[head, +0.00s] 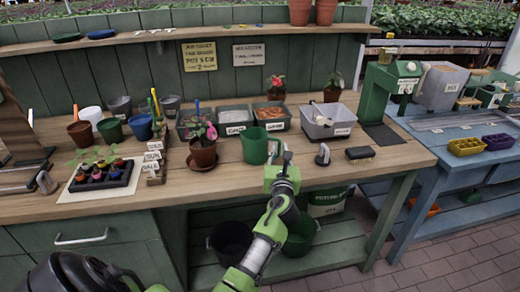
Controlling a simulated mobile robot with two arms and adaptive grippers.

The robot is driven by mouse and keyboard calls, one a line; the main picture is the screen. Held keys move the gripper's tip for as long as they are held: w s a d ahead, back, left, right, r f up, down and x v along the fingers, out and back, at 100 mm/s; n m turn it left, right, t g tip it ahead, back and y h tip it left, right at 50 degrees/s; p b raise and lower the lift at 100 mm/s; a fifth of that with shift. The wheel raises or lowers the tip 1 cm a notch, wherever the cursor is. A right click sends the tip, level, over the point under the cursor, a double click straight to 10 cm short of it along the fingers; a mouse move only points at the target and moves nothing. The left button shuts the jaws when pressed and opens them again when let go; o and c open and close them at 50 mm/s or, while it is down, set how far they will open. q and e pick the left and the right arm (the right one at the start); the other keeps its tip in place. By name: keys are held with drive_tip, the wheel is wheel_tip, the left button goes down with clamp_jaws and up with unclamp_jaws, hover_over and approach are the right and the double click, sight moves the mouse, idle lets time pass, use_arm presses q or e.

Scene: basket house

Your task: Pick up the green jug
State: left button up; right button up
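The green jug (255,146) stands upright on the wooden potting bench, near its front edge and around the middle of the view. Its handle side faces right. My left gripper (281,155) is at the handle side of the jug, just right of its body, with the arm reaching up from the bottom of the view. The fingers overlap the handle area in the picture. I cannot tell whether they touch the handle or how far apart they are. My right gripper is not in view.
A grey bin (326,122), a small dark tool (323,154) and a black brush (359,153) lie to the right. A seedling tray (108,174) is at the left.

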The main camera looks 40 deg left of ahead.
use_arm(q)
drive_tip(key=x, duration=0.3)
drive_tip(key=shift+f, duration=0.1)
drive_tip(key=shift+s+d, duration=0.1)
clamp_jaws()
drive_tip(key=shift+r, duration=0.25)
